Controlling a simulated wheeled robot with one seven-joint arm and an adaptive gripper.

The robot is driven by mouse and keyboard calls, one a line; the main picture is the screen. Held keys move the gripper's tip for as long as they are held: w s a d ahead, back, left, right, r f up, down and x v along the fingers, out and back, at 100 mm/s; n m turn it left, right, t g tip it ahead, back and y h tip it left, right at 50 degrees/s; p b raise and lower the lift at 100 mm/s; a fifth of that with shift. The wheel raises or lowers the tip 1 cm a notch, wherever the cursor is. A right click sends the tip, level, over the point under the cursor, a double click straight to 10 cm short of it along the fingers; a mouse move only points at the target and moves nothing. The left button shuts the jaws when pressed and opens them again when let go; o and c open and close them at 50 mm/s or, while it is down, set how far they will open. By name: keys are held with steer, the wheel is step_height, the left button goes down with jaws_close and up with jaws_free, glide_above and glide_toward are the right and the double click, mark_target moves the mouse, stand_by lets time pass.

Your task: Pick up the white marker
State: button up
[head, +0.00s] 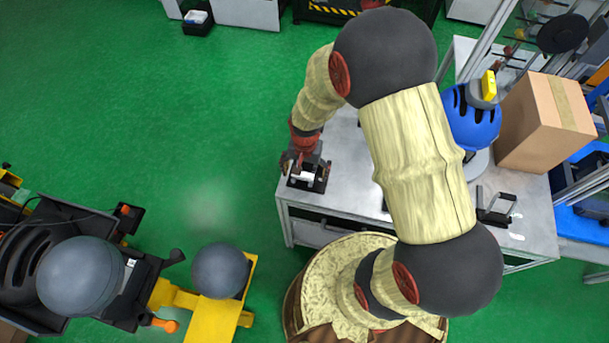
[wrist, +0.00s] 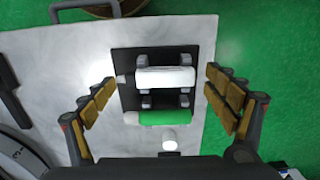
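The white marker (wrist: 165,78) lies crosswise on small grey clips of a black holder (wrist: 126,62) in the wrist view. A green marker (wrist: 165,118) with a white end lies parallel to it, nearer my gripper. My gripper (wrist: 160,80) is open, with one finger to the left of the white marker and one to the right, and nothing held between them. In the head view my gripper (head: 302,160) is over the holder (head: 320,178) at the left end of the metal table. There it partly hides the holder and markers.
The grey metal table (head: 345,165) also carries a blue round machine (head: 470,117), a cardboard box (head: 545,120) and a black-handled item (head: 497,207). A small white round thing (wrist: 170,140) is beside the holder. Green floor lies open to the left.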

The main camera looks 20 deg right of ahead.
steer(key=c, duration=0.7)
steer(key=shift+s, duration=0.1)
steer(key=shift+c, duration=0.8)
steer(key=shift+s, duration=0.1)
